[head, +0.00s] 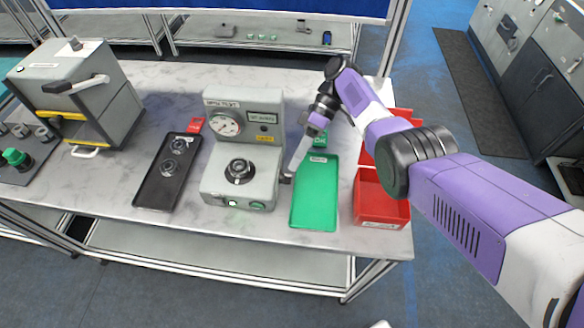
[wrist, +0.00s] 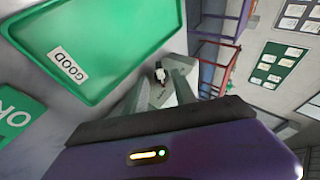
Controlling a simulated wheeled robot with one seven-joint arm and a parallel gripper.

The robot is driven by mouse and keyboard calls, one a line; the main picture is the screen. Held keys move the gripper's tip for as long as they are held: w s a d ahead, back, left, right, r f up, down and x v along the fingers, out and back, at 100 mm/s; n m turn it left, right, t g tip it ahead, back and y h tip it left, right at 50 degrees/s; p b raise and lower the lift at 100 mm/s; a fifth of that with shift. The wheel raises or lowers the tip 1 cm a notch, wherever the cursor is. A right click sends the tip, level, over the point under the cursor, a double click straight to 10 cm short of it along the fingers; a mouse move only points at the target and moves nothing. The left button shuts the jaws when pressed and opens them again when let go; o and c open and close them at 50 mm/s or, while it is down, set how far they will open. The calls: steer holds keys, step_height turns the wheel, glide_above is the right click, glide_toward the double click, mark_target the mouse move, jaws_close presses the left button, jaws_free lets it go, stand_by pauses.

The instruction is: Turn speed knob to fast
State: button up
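The grey tester (head: 222,180) stands on the bench, with a gauge (head: 224,123) and small display on its upright part. A round black fixture sits on its lower deck. A small dark knob-like part (head: 286,178) sticks out low on its right side; I cannot read any speed marking or its setting. My gripper (head: 292,172) points down and left at this part, close to the tester's side. In the wrist view, the fingers (wrist: 160,90) are apart, with a small dark-and-white part (wrist: 160,74) showing in the gap. Whether they touch it is hidden.
A green tray (head: 314,205) labelled GOOD lies just right of the tester, under my arm. Red bins (head: 381,200) stand further right. A black tray (head: 156,193) with round parts lies left of the tester, and a grey lever machine (head: 85,90) stands at far left.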

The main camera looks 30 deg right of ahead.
steer(key=shift+b+v, duration=0.3)
steer(key=shift+v, duration=1.7)
